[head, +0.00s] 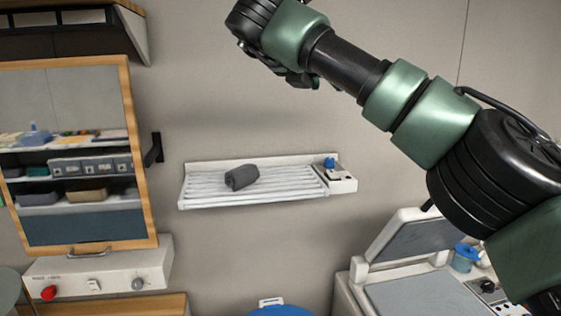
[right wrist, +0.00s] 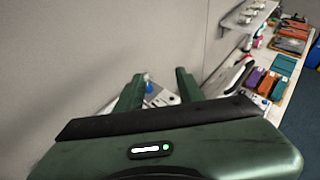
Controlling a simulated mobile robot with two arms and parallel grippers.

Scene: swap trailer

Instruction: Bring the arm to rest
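My right arm, green and black, comes in from the right in the head view and reaches up across the wall. My right gripper (head: 303,80) is partly hidden behind its wrist there, high above the wall rack. In the right wrist view its two green fingers (right wrist: 161,88) stand apart with nothing held between them. My left gripper is in neither view.
A white slatted wall rack (head: 210,194) holds a dark grey roll (head: 241,177). A wood-framed cabinet (head: 143,150) is at left, above a white control box (head: 115,270) with a red button. A counter with a raised lid (head: 405,236) is at lower right. Laden shelves show in the right wrist view.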

